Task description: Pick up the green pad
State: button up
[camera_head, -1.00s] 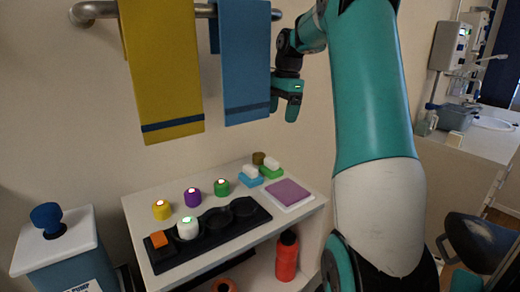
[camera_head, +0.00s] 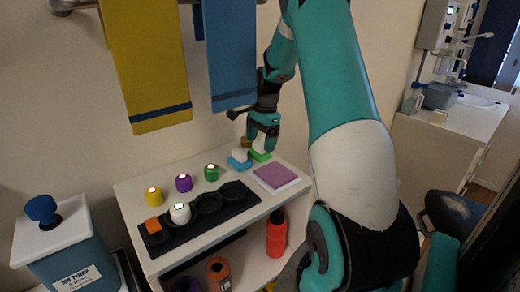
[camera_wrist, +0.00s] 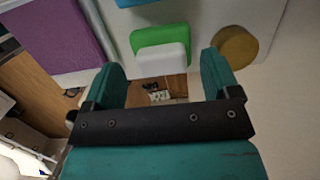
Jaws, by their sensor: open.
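The green pad (camera_head: 260,156) is a small green block with a white top part, near the back right of the white shelf top. In the wrist view the green pad (camera_wrist: 160,38) lies just beyond my fingertips, roughly centred between them, with its white part (camera_wrist: 162,57) towards me. My gripper (camera_head: 263,146) points down above the pad and partly covers it in the head view. In the wrist view my gripper (camera_wrist: 161,65) has its two teal fingers apart, with nothing held. Whether the fingers touch the pad cannot be told.
A blue pad with a white top (camera_head: 240,160) sits close left of the green one. An olive cylinder (camera_wrist: 236,46) stands close on the other side. A purple pad (camera_head: 275,176) lies in front. A black tray (camera_head: 207,215) and several coloured knobs fill the left. Towels (camera_head: 230,50) hang above.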

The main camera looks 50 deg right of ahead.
aim_at(260, 144)
jog(key=shift+w+a+f+p, duration=0.15)
jog(key=shift+f+p, duration=0.15)
jog(key=shift+f, duration=0.6)
jog(key=shift+s+a+f+p, duration=0.1)
jog(key=shift+f+p, duration=0.2)
jog(key=shift+f, duration=0.6)
jog(key=c, duration=0.7)
jog(key=shift+r, duration=0.1)
